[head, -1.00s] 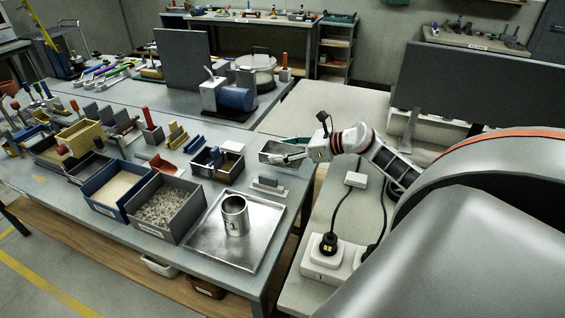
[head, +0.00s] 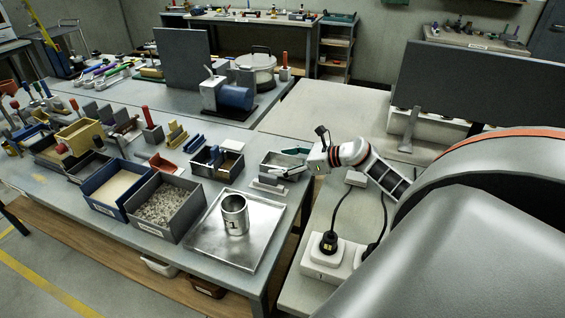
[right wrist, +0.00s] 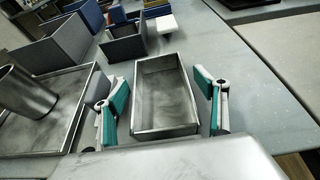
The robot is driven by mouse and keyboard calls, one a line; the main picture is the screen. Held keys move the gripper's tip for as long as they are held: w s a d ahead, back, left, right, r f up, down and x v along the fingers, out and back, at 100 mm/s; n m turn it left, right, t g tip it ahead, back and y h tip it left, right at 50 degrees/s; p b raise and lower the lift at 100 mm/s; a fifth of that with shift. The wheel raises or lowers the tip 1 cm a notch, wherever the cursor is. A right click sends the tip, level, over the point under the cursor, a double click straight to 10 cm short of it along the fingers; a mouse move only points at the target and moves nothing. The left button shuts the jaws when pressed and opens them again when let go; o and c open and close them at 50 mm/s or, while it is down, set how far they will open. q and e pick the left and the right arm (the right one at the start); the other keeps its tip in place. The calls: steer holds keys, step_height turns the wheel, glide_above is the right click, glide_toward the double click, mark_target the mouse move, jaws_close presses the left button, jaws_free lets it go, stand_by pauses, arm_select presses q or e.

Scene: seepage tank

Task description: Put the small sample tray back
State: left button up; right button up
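The small sample tray (head: 268,160) is an open, empty metal box near the right edge of the workbench. It also shows in the right wrist view (right wrist: 165,130), appearing upright on the bench top. My right gripper (head: 287,161) is open over the tray. In the right wrist view its green-padded fingers (right wrist: 160,108) stand on either side of the tray, with gaps between them and its walls. In the head view the fingers hide part of the tray. My left gripper is not in view.
A large shallow metal pan (head: 262,222) holding a metal cylinder (head: 235,217) lies in front. A grey divided box (head: 228,168) stands left of the tray. A bin of gravel (head: 163,206) and a blue bin (head: 116,187) stand farther left. White power adapters (head: 325,262) sit right.

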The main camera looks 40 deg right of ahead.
steer(key=shift+r, duration=0.15)
steer(key=shift+s+d+r, duration=0.1)
steer(key=b+v, duration=0.1)
steer(key=v, duration=0.9)
steer(key=shift+s+d, duration=0.1)
steer(key=shift+s, duration=0.05)
steer(key=shift+s+d+r, duration=0.3)
steer(key=shift+s, duration=0.3)
